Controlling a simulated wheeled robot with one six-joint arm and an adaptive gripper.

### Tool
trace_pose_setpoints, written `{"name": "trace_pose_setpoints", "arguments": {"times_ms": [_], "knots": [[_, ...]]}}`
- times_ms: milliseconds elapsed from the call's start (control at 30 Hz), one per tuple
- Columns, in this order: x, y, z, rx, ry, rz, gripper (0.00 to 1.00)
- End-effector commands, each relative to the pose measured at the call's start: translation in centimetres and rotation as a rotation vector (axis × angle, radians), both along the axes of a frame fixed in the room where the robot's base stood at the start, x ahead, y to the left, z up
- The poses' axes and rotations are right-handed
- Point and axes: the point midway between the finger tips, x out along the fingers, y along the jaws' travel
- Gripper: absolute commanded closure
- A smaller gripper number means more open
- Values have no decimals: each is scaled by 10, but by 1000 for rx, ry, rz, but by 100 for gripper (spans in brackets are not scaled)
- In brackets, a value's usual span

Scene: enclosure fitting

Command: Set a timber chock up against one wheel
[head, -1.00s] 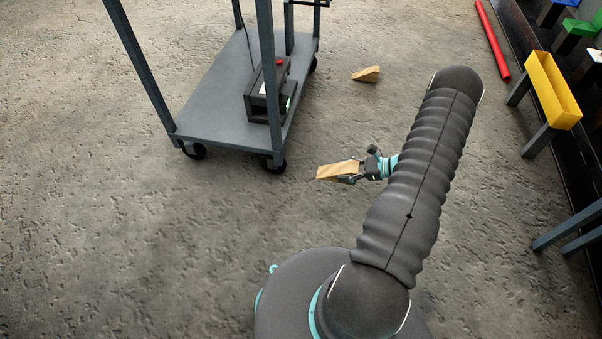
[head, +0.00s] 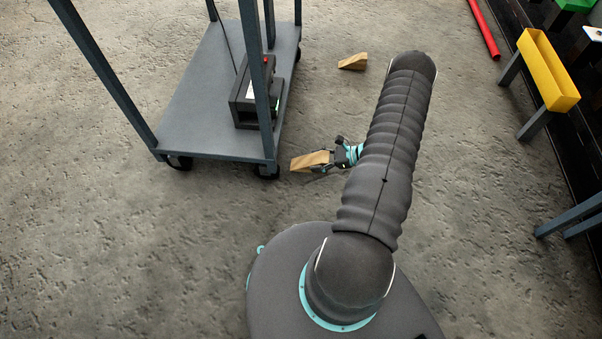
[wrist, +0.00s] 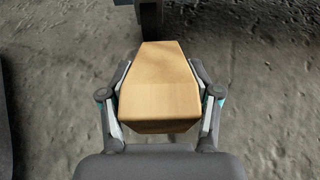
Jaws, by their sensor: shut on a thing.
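My gripper (head: 328,162) is shut on a timber chock (head: 306,161), a pale wooden wedge. In the wrist view the chock (wrist: 159,85) sits between both fingers, its narrow end pointing away from me. The cart's near right wheel (head: 267,172) is just left of the chock in the head view. The dark wheel (wrist: 151,15) also shows at the top of the wrist view, just beyond the chock's tip. I cannot tell whether they touch. The near left wheel (head: 180,163) stands further off. A second timber chock (head: 353,61) lies on the floor behind.
The grey cart (head: 190,100) has upright posts and carries a black device (head: 246,98). A yellow bin (head: 546,70) on a stand and a red bar (head: 484,28) are at the right. Rough floor is clear in front of the cart.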

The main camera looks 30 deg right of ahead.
Motion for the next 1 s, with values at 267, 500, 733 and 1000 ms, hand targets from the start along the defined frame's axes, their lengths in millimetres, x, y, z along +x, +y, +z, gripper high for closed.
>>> {"name": "trace_pose_setpoints", "arguments": {"times_ms": [267,500,733,1000], "knots": [[11,45,-27,1,2,3,83],[13,53,-38,0,0,3,83],[13,54,-68,0,0,4,83],[13,53,-72,0,0,4,83]]}}
